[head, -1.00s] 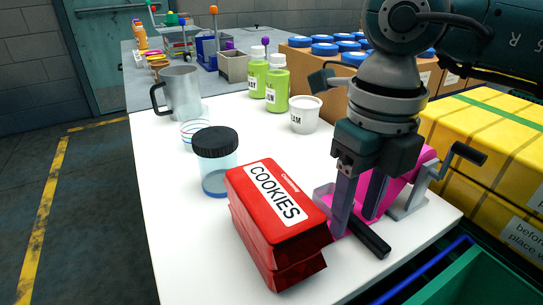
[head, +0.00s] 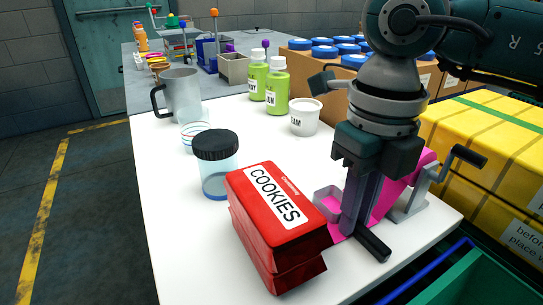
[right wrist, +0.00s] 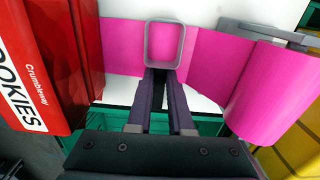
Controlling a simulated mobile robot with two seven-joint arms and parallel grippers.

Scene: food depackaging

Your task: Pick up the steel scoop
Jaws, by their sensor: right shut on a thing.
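The steel scoop has a grey rectangular head (head: 320,203) and a black handle (head: 373,244). It lies over a pink strip near the table's front right corner. The head also shows in the right wrist view (right wrist: 149,45), just beyond my fingertips, with pink visible inside its rim. My right gripper (head: 353,228) points down, its fingers together and shut on the scoop between its head and handle. The fingers (right wrist: 158,80) hide the gripped part. I cannot tell whether the scoop is clear of the surface. My left gripper is not in view.
A red cookie box (head: 275,225) stands close left of the scoop. The pink strip and grey crank device (head: 410,205) are close right. A dark-lidded jar (head: 216,165), white cup (head: 305,116) and grey mug (head: 181,95) stand farther back. Yellow crates (head: 500,150) are beyond the right edge.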

